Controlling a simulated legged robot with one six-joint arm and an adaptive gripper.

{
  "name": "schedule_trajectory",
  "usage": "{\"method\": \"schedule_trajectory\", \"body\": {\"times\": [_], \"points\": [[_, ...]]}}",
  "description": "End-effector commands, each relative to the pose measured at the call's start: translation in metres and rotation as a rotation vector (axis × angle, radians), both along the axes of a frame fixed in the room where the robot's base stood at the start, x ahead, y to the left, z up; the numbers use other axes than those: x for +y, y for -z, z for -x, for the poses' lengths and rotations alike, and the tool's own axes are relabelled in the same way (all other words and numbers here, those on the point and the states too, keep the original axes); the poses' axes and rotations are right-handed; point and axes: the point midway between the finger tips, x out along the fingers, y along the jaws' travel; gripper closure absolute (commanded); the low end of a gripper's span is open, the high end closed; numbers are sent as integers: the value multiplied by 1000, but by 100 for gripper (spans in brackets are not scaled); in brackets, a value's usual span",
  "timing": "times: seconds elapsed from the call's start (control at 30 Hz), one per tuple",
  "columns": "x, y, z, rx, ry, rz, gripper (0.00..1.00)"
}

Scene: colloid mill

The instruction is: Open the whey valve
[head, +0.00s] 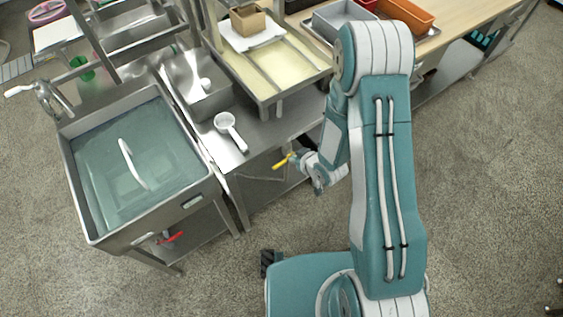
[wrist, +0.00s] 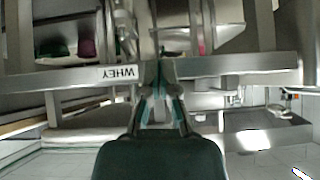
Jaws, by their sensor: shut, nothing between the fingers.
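My gripper (head: 300,158) is at the front edge of the steel table, pointing left under the draining tray. A yellow lever (head: 283,162) shows just left of the fingertips; I cannot tell whether they touch. In the wrist view my gripper (wrist: 159,72) has its fingers together with nothing between them. A steel rail with an upside-down WHEY label (wrist: 118,74) lies close by the fingertips, to the left. The yellow lever is not clear in the wrist view. The valve body is hidden in the head view.
A sink of liquid (head: 110,200) stands left, with a red handle (head: 172,238) below it. A white ladle (head: 230,130) lies on the steel table (head: 262,160). The draining tray (head: 300,85) stands behind. The floor at the right is clear.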

Motion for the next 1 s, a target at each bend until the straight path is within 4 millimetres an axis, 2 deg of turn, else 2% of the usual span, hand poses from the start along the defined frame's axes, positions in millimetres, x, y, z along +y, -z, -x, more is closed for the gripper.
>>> {"method": "schedule_trajectory", "body": {"times": [0.17,0.67,0.8,1.0], "points": [[4,7,-5,2,-1,1,100],[42,71,-56,2,-1,1,100],[42,92,-55,5,1,2,100],[43,108,-56,2,1,1,100]]}}
